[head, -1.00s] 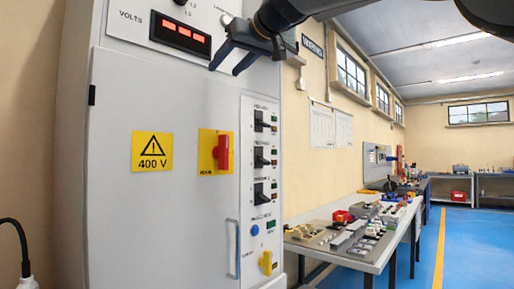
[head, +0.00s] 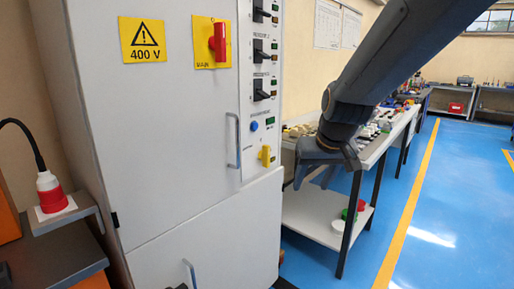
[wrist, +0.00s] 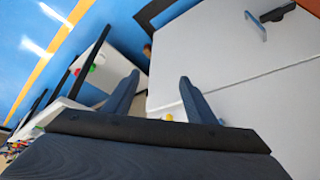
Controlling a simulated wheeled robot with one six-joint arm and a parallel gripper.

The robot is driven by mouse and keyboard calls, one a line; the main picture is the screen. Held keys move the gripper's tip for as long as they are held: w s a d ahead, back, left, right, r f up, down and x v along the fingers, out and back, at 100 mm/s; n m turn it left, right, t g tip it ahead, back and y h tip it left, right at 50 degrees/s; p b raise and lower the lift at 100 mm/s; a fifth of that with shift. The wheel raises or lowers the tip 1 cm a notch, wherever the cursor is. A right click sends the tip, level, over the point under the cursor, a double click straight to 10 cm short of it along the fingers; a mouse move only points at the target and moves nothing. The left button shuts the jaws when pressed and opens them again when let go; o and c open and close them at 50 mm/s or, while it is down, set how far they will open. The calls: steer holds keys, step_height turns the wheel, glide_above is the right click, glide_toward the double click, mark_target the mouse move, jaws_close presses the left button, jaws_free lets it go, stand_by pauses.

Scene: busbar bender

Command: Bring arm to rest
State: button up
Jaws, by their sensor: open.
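My gripper (head: 314,176) hangs at the end of my dark arm, right of the grey electrical cabinet (head: 150,130) and in front of the workbench in the head view. In the wrist view, the two dark fingers of my gripper (wrist: 158,95) stand apart with nothing between them. The cabinet's pale face (wrist: 250,90) fills the right of that view. The cabinet carries a red rotary switch on a yellow plate (head: 200,58), a 400 V warning sign (head: 143,40) and a yellow switch (head: 266,156).
A workbench (head: 376,150) with parts on top and a lower shelf (head: 318,222) stands behind my arm. A red plug (head: 51,192) sits on a ledge at the left. A door handle (head: 233,140) juts from the cabinet. The blue floor (head: 450,220) at the right is clear.

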steer(key=s+d+f+m+g+h, duration=0.1)
steer(key=s+d+f+g, duration=0.3)
steer(key=s+f, duration=1.05)
steer(key=s+r+g+p, duration=0.1)
steer(key=s+r+p, duration=0.5)
steer(key=s, duration=0.2)
steer(key=shift+s+d+r, duration=0.35)
steer(key=shift+d, duration=0.1)
